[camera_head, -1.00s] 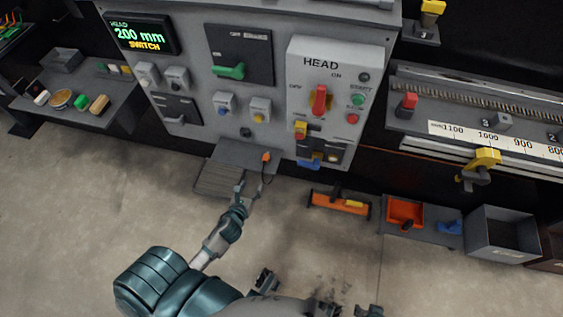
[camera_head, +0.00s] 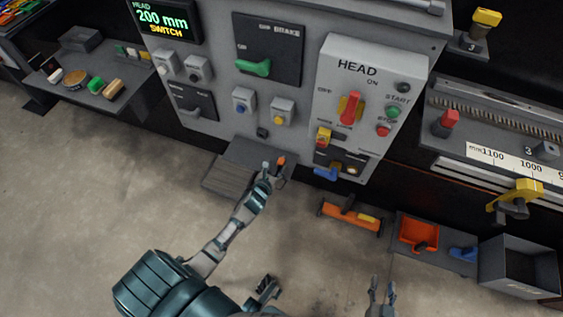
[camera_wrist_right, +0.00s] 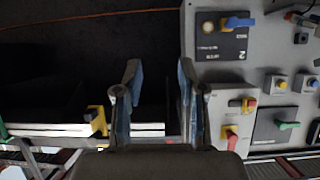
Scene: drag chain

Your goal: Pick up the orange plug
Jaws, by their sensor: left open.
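The small orange plug (camera_head: 281,160) stands at the right end of a grey ledge at the foot of the control cabinet in the head view. My left gripper (camera_head: 273,172) is open, with its fingertips right at the plug. I cannot tell whether the fingers touch the plug or have it between them. My right gripper (camera_head: 380,290) is low in the head view, well away from the plug. The right wrist view shows it (camera_wrist_right: 159,90) open and empty, with its two fingers apart. I cannot make out the plug in the right wrist view.
The grey ledge (camera_head: 228,178) has a ribbed left part. The cabinet (camera_head: 215,110), with levers and knobs, rises just behind it. An orange tool (camera_head: 350,217), an orange bin (camera_head: 419,234) and a grey bin (camera_head: 520,265) lie to the right. The floor on the left is clear.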

